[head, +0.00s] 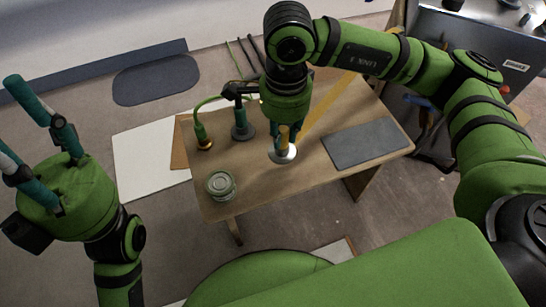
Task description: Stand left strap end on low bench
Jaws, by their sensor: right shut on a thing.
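The low bench (262,190) is a light wooden table in the middle of the head view. My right gripper (285,137) reaches down over it and is shut on the left strap end, which has a short yellow-brown post and a pale round base (283,154). The base is upright and at or just above the bench top; I cannot tell whether it touches. A yellow strap (326,113) runs up to the right from near the gripper, partly hidden by my arm. My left gripper (12,118) is open and empty at the far left, away from the bench.
A round lidded jar (221,184) stands at the bench's front left. A green hose end (201,132) and a dark-based stand (242,132) are at the back left. A grey mat (364,143) covers the right side. The bench front between jar and mat is clear.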

